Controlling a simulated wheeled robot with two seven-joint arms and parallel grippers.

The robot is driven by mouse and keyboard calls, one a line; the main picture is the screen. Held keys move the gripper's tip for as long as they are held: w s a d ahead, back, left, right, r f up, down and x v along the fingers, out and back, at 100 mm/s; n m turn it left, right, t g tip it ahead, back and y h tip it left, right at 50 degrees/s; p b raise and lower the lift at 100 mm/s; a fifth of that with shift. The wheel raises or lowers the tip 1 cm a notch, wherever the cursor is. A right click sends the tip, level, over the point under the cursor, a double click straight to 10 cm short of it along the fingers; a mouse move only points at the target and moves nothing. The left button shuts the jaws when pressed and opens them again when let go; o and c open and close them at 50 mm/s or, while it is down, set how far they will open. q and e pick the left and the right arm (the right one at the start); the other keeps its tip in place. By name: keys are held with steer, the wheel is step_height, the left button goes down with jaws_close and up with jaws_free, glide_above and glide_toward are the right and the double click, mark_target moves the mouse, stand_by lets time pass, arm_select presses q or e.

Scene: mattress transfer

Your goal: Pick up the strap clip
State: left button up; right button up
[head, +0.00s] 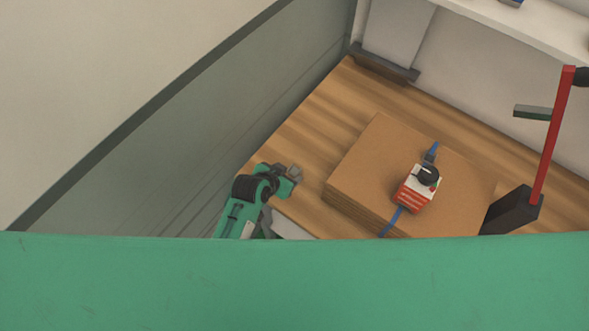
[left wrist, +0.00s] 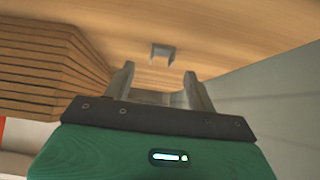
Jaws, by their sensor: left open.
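A small grey U-shaped clip (left wrist: 161,47), which looks like the strap clip, lies on the wooden tabletop ahead of my fingers in the left wrist view. My left gripper (left wrist: 160,84) is open and empty, with its two grey fingers pointing toward the clip and a gap between them and it. In the head view my left gripper (head: 292,173) is low over the left edge of the table, left of the cardboard stack. I cannot clearly make out the clip there. My right gripper is not in view.
A flat cardboard stack (head: 375,160) lies on the wooden table (head: 318,120), with a blue strap (head: 391,221) and a red-and-white device (head: 415,194) on top. A red post (head: 552,140) stands at the right. A grey-green wall (head: 190,140) runs close along the left.

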mark_target(297, 168)
arm_select(q)
steer(key=p+x, duration=0.1)
steer(key=x, duration=0.2)
steer(key=shift+w+r, duration=0.2)
steer(key=shift+w+d+f, duration=0.25)
steer(key=shift+w+f, duration=0.1)
steer(key=shift+f, duration=0.25)
steer(key=c, duration=1)
steer(key=shift+c, duration=0.2)
steer(key=shift+r, duration=0.2)
